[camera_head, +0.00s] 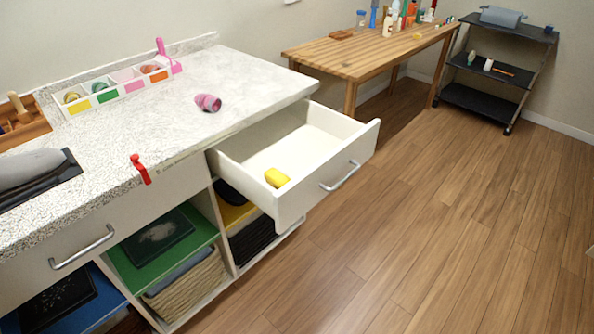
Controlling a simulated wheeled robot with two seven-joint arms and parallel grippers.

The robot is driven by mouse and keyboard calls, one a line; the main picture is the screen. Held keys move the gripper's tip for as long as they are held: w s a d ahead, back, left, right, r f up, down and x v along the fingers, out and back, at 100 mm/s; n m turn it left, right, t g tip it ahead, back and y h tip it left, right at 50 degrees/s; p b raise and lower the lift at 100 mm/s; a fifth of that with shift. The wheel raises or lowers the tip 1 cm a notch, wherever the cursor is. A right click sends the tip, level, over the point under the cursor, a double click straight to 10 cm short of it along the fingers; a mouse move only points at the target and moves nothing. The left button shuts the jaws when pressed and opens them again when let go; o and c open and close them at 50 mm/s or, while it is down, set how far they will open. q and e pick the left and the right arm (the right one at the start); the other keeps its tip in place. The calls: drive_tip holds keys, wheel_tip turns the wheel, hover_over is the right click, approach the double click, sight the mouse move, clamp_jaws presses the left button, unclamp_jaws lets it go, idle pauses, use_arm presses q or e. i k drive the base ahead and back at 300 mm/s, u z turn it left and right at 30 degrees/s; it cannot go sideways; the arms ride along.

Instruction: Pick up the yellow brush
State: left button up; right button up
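A small yellow block-shaped thing (277,178), which looks like the yellow brush, lies in the open white drawer (348,148) near its front left corner. Bristles cannot be made out at this size. The drawer is pulled out from under the speckled counter, and the rest of its visible floor is empty. Neither of my grippers shows in the head view.
The speckled counter (150,125) carries a pink cup (208,102), a red clamp-like thing (140,168) at its front edge and a divided bin (118,88). Open shelves (222,240) lie below. A wooden table (365,52) and black cart (490,72) stand behind. The wooden floor (440,240) is clear.

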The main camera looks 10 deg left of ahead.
sight(276, 178)
drive_tip(key=i, duration=0.85)
drive_tip(key=u, duration=0.55)
